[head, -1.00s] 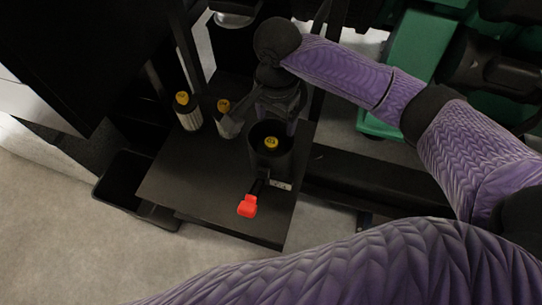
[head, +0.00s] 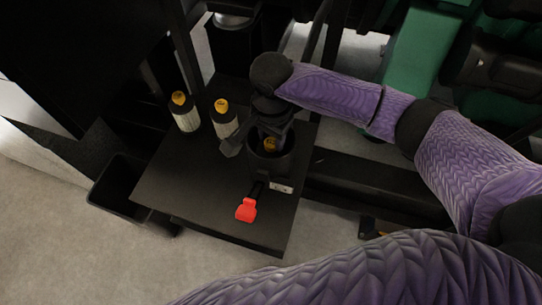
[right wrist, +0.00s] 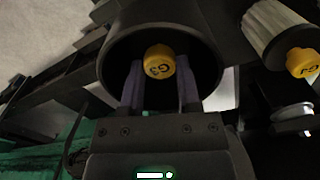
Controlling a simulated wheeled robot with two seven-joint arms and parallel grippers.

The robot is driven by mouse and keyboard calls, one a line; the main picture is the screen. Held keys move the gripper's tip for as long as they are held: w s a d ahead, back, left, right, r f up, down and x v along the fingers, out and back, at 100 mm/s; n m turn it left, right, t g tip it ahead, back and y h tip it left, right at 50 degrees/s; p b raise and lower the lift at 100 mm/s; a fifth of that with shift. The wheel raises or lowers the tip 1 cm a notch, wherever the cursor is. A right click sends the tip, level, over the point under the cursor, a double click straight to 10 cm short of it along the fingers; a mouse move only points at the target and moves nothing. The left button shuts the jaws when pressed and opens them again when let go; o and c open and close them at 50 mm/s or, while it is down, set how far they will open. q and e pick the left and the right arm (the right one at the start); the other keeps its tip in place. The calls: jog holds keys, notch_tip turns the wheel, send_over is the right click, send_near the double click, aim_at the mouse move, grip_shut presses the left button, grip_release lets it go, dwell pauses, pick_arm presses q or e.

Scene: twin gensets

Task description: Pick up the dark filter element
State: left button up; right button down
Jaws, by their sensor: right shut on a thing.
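The dark filter element, topped by a yellow cap marked G3 (right wrist: 158,62), sits inside a round black cup (right wrist: 213,45). Its dark body is hardly visible against the cup's interior. My right gripper (head: 269,138) reaches down into the cup. In the right wrist view its two fingers (right wrist: 158,85) stand either side of the element, shut on it below the cap. My left gripper is not in view.
Two pale filters with yellow caps stand on the dark bench (head: 205,190), one farther left (head: 186,118), one nearer the cup (head: 225,122). A black bin (head: 118,185) stands left of the bench.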

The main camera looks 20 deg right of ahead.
notch_tip(320, 180, up, 18)
jog(key=p, duration=0.8)
